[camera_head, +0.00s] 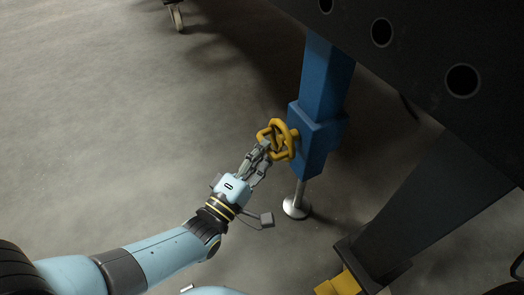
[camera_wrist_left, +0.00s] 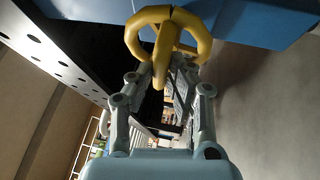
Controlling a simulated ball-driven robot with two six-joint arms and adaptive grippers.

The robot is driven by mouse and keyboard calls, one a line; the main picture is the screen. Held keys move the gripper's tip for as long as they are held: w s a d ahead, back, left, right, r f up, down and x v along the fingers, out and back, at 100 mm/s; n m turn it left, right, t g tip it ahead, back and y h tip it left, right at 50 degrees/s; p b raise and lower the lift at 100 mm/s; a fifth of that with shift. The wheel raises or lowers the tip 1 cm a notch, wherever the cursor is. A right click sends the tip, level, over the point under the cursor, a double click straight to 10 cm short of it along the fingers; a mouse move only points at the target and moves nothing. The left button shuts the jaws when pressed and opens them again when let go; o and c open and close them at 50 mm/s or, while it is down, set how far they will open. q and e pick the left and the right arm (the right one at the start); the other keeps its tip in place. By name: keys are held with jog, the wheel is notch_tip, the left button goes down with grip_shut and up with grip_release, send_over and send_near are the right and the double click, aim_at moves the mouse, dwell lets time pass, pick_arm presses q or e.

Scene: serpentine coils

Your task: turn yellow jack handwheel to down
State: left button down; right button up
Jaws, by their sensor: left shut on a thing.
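The yellow jack handwheel (camera_head: 284,139) is on the left side of the blue jack (camera_head: 316,135), at its wider gearbox part. My left gripper (camera_head: 263,150) reaches it from the lower left and is shut on it. In the left wrist view the handwheel (camera_wrist_left: 166,38) is a thick yellow ring at the top. The fingers of my left gripper (camera_wrist_left: 163,75) close around its near part. The blue jack (camera_wrist_left: 245,18) shows behind it. Which way the wheel is turned cannot be told. My right gripper is not in view.
A dark beam with round holes (camera_head: 420,60) runs above the jack at the upper right. The jack's silver foot (camera_head: 296,207) stands on the grey floor (camera_head: 120,130). A dark leg (camera_head: 435,205) with a yellow part (camera_head: 340,284) is at the lower right. The floor on the left is clear.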

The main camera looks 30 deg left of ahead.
pick_arm(q)
jog(key=c, duration=1.3)
grip_release()
jog(key=v, duration=1.2)
